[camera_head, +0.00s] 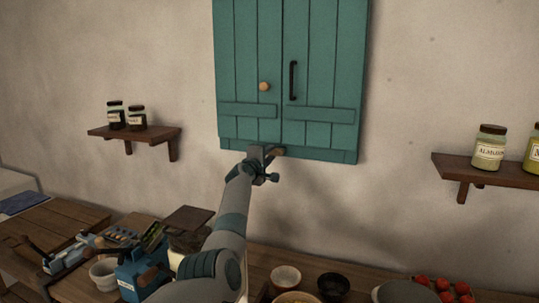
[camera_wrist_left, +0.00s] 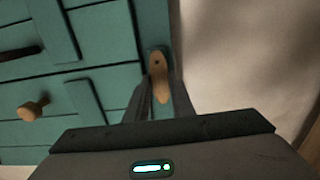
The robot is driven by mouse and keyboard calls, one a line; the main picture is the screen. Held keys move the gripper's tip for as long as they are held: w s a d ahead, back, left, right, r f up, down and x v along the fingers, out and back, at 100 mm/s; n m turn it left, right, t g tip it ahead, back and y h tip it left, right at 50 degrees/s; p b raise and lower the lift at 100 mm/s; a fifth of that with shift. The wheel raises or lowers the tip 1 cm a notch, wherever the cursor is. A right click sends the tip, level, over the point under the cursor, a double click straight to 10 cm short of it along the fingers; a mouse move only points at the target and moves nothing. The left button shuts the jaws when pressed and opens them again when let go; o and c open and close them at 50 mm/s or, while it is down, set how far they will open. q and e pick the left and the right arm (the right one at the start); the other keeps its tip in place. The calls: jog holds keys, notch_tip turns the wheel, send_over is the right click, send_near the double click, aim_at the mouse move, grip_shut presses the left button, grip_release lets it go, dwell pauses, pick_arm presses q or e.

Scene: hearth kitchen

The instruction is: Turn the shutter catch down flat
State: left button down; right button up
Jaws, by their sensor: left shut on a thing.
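The teal shutter (camera_head: 325,75) hangs closed on the wall, with a round wooden knob (camera_head: 264,87) and a black upright handle (camera_head: 293,80). The small wooden catch (camera_head: 278,152) is at its bottom edge, partly covered by my left gripper (camera_head: 263,160). In the left wrist view the catch (camera_wrist_left: 159,80) is a long tan piece with a dark pivot dot near one end. It lies between the two fingers of my left gripper (camera_wrist_left: 160,92), which are shut on it. My right gripper is not in view.
A wall shelf (camera_head: 135,132) with two dark jars is at the left, and another shelf (camera_head: 500,170) with jars at the right. Below, the counter holds bowls (camera_head: 286,277), a blue box (camera_head: 140,275) and red fruit (camera_head: 445,288). The wall around the shutter is clear.

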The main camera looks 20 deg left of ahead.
aim_at(271, 153)
pick_arm(q)
jog(key=c, duration=1.5)
grip_release()
jog(key=shift+s, duration=0.2)
jog(key=shift+s, duration=0.35)
jog(key=shift+s+f+b, duration=0.15)
jog(key=shift+s+b, duration=0.15)
jog(key=shift+s, duration=0.65)
jog(key=s+b, duration=0.1)
jog(key=s, duration=0.3)
jog(key=s+b, duration=0.2)
jog(key=s, duration=0.3)
jog(key=s+b, duration=0.1)
jog(key=s, duration=0.4)
jog(key=shift+s+a, duration=0.2)
jog(key=shift+a, duration=0.15)
